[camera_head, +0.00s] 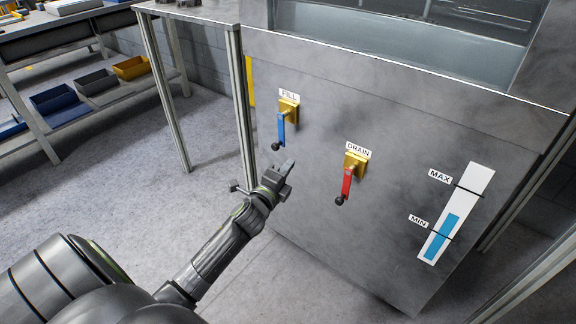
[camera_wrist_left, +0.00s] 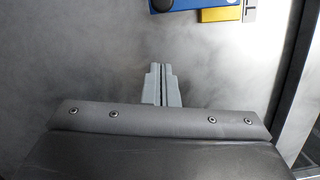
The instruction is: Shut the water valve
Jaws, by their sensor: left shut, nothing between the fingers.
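The FILL valve has a yellow body (camera_head: 289,108) and a blue lever (camera_head: 281,129) that points down, with a black knob (camera_head: 275,146) at its end. The DRAIN valve has a yellow body (camera_head: 355,161) and a red lever (camera_head: 346,184), also pointing down. My left gripper (camera_head: 289,165) is shut and empty, just below and slightly right of the blue lever's knob, apart from it. In the left wrist view, my left gripper (camera_wrist_left: 161,72) shows two closed fingers against the grey panel, with the blue lever (camera_wrist_left: 185,5) and black knob (camera_wrist_left: 162,4) at the top edge. My right gripper is not in view.
The valves sit on a grey metal tank front (camera_head: 400,130). A level gauge (camera_head: 447,238) at right shows blue above the MIN mark and below MAX. A metal-legged table (camera_head: 190,12) stands left of the tank, and a shelf with bins (camera_head: 97,82) is farther left. The floor between is clear.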

